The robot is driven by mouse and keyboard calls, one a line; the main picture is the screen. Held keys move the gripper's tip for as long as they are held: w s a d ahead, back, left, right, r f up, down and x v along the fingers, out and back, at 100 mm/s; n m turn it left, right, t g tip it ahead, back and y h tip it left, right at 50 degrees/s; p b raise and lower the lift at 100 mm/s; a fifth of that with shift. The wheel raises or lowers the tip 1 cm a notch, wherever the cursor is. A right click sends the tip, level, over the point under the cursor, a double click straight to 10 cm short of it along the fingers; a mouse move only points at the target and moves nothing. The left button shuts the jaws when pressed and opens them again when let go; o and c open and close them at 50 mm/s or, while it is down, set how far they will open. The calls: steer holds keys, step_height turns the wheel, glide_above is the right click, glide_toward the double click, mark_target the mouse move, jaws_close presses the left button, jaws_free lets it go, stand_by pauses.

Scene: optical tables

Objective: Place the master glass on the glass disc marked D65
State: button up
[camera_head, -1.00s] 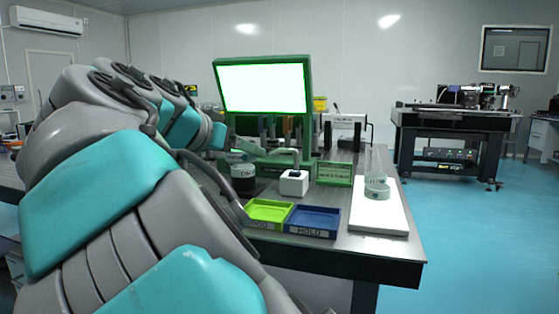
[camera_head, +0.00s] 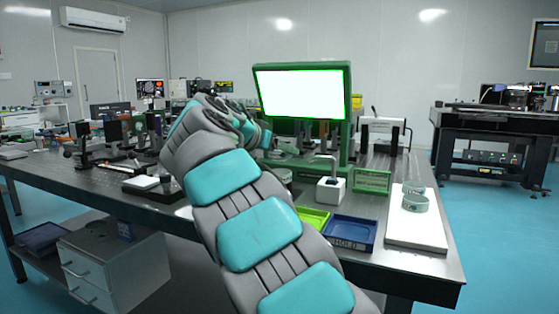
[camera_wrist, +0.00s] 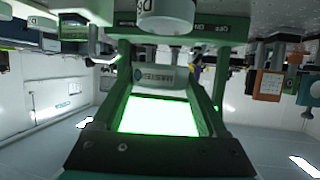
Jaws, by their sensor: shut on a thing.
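My gripper (camera_head: 268,142) is in front of the green light box in the head view, with its fingertips mostly hidden by my wrist. In the wrist view, which is upside down, a pale round disc (camera_wrist: 165,14) with a label starting "D6" stands at the top edge, partly cut off. In the head view that spot is largely hidden behind my forearm. I cannot tell the gap between the held glass and this disc.
The green light box has a bright screen (camera_head: 300,94). A white block with a bent rod (camera_head: 331,190) stands before it. A green tray (camera_head: 314,219) and a blue HOLD tray (camera_head: 352,233) lie in front. Stacked clear glass pieces (camera_head: 415,199) stand on a white board (camera_head: 416,236) at right.

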mark_target(279, 172)
steer(key=shift+f, duration=1.75)
steer(key=shift+f, duration=0.15)
steer(key=o, duration=1.5)
steer(key=shift+c, duration=0.2)
steer(key=shift+r, duration=0.25)
steer(key=b+v, duration=0.1)
steer(key=v, duration=1.1)
steer(key=shift+f, duration=0.1)
